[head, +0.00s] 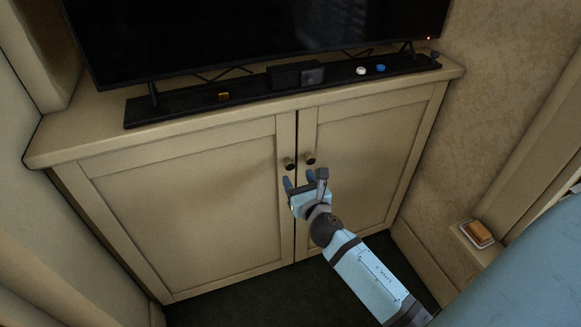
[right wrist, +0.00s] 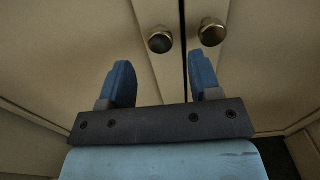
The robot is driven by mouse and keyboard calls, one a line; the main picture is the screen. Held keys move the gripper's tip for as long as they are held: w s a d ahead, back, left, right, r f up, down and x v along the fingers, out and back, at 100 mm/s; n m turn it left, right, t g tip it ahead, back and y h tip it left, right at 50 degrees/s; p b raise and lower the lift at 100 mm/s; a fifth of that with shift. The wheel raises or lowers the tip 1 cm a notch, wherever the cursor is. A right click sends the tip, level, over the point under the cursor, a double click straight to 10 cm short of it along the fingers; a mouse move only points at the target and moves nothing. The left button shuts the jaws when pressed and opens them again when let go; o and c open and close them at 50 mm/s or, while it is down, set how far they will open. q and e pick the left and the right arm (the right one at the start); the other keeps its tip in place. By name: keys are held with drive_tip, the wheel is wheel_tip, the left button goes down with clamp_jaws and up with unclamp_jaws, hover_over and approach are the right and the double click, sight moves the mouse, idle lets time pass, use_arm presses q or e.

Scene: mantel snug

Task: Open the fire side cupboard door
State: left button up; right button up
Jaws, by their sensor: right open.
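The cupboard is a cream, two-door cabinet below a screen, with a left door (head: 190,210) and a right door (head: 365,160). Both doors look closed, with a narrow dark gap between them. The left door's round knob (head: 289,163) and the right door's knob (head: 310,158) sit near that gap. In the right wrist view the left knob (right wrist: 160,40) and right knob (right wrist: 211,32) lie beyond the fingertips. My right gripper (head: 305,180) is open and empty just below the knobs; its blue fingers (right wrist: 162,80) appear apart from both. My left gripper is out of view.
A black television (head: 250,35) and a dark shelf strip (head: 180,106) with small items stand on the cabinet top (head: 90,125). An orange block in a small dish (head: 479,233) is at the right. Dark floor (head: 260,297) lies in front of the doors.

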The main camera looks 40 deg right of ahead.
sight(290, 167)
drive_tip(key=x, duration=0.4)
drive_tip(key=shift+w, duration=0.25)
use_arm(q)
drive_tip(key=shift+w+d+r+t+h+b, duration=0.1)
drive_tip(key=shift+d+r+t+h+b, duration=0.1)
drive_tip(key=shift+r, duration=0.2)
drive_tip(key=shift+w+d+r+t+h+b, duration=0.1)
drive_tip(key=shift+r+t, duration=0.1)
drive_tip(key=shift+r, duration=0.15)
use_arm(e)
drive_tip(key=shift+w+d, duration=0.15)
drive_tip(key=shift+w, duration=0.45)
clamp_jaws()
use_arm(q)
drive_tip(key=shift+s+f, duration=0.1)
